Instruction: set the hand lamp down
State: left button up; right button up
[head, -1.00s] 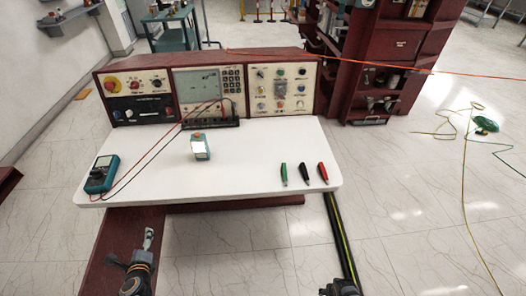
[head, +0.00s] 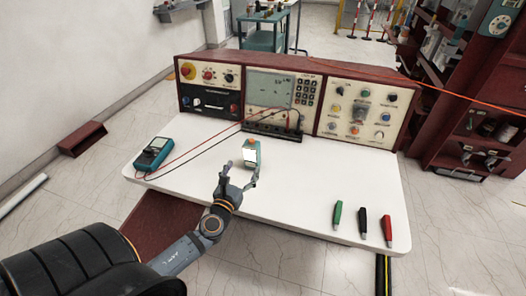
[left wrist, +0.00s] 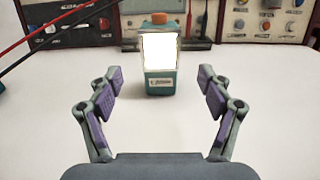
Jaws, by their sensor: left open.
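The hand lamp (head: 251,154) stands upright on the white table (head: 300,195), a small teal lamp with an orange top and a bright white face. In the left wrist view the lamp (left wrist: 160,82) is lit and stands ahead of my fingers, centred between them. My left gripper (head: 240,178) is open and empty at the lamp's near side. In the left wrist view its two purple-padded fingers (left wrist: 158,98) are spread wide and I see no contact with the lamp. My right gripper is not in view.
A teal multimeter (head: 154,154) with red and black leads lies at the table's left. Green, black and red clips (head: 362,222) lie at the right front. A control panel (head: 290,103) stands along the back. The table between lamp and clips is clear.

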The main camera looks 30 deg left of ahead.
aim_at(250, 154)
pick_arm(q)
jog(key=shift+w+r, duration=0.1)
jog(key=shift+r, duration=0.1)
jog(key=p+x, duration=0.1)
jog(key=x, duration=0.3)
jog(key=shift+a, duration=0.1)
jog(key=shift+w+a+f, duration=0.1)
jog(key=shift+w, duration=0.4)
jog(key=x, duration=0.4)
jog(key=shift+w, duration=0.35)
jog(key=shift+s, duration=0.15)
jog(key=shift+c, duration=0.8)
jog(key=c, duration=1.2)
jog(key=shift+c, duration=0.3)
